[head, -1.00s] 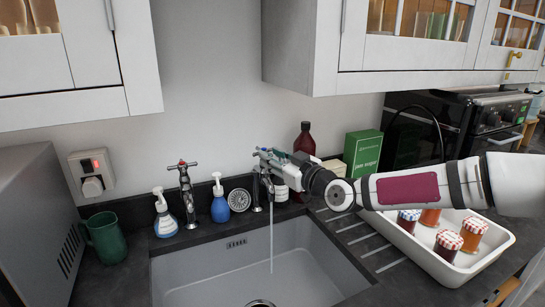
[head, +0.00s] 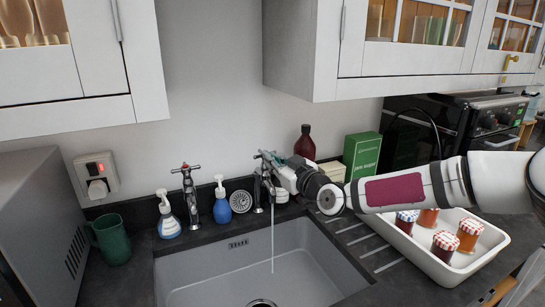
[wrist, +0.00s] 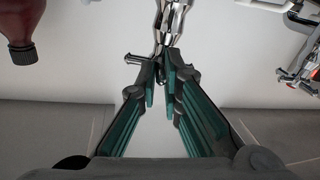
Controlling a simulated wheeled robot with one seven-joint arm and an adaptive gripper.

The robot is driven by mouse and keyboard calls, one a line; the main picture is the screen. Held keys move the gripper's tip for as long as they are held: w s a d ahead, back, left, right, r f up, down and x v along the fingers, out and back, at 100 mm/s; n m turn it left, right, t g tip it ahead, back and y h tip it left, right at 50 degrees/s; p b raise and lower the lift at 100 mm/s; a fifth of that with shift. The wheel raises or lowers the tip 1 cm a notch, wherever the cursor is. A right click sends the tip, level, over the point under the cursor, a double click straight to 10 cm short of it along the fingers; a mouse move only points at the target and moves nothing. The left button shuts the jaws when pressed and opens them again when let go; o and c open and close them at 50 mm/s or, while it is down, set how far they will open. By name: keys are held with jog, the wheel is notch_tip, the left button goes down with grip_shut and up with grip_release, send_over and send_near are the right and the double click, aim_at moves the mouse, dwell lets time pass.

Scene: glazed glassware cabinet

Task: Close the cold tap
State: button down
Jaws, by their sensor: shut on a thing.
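The cold tap (head: 259,185) is the right-hand chrome tap behind the sink, and a thin stream of water (head: 272,240) runs from it into the basin. My gripper (head: 272,160) reaches in from the right at the tap's top. In the wrist view, my gripper (wrist: 163,75) has its green-lined fingers closed in on the chrome cross handle (wrist: 140,61) of this tap. One handle arm sticks out left of the fingers. The finger contact is partly hidden in the head view. The other tap (head: 187,190), with a red mark, stands to the left with no water showing.
A blue soap bottle (head: 221,207), a white-and-blue spray bottle (head: 167,222) and a round drain strainer (head: 239,201) stand between and beside the taps. A dark red bottle (head: 305,143) and a green box (head: 362,155) stand close behind my gripper. Cabinets (head: 395,85) hang above.

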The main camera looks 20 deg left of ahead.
jog(key=t+p, duration=0.1)
jog(key=s+m+h+p, duration=0.1)
jog(key=shift+a+r+t+p, duration=0.15)
jog(key=shift+a+t+p, duration=0.2)
jog(key=shift+t+p, duration=0.05)
jog(key=shift+m+t+h+p, duration=0.4)
jog(key=shift+m, duration=0.1)
jog(key=shift+w, duration=0.1)
jog(key=c, duration=1.7)
grip_release()
jog(key=shift+s+d, duration=0.25)
jog(key=shift+d, duration=0.15)
jog(key=v, duration=1.1)
